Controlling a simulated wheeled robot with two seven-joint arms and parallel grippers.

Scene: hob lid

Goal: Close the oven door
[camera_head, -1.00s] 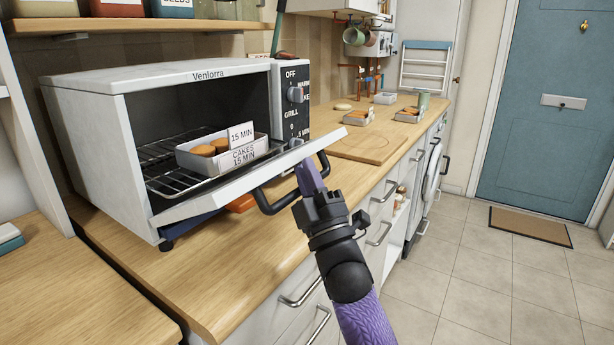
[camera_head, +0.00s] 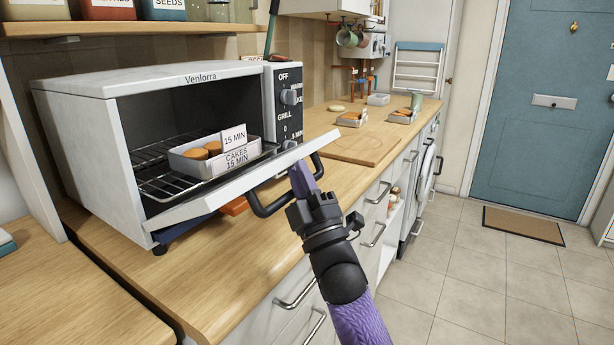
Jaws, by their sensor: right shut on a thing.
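The white oven (camera_head: 75,120) stands on the wooden counter at the left. Its door (camera_head: 225,195) is hinged at the bottom and hangs partly open, tilted outward. A dark bar handle (camera_head: 263,208) runs along the door's outer side. Inside, a tray of cakes (camera_head: 190,165) with "15 MIN" cards sits on the wire rack (camera_head: 160,185). My right gripper (camera_head: 303,178) reaches up from below and is shut on the handle near its right end; the fingers partly hide the contact. My left gripper is not in view.
The wooden counter (camera_head: 215,285) runs along the front, with drawers and pull handles (camera_head: 296,292) below. A cutting board (camera_head: 355,147) and small trays (camera_head: 352,119) lie to the right of the oven.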

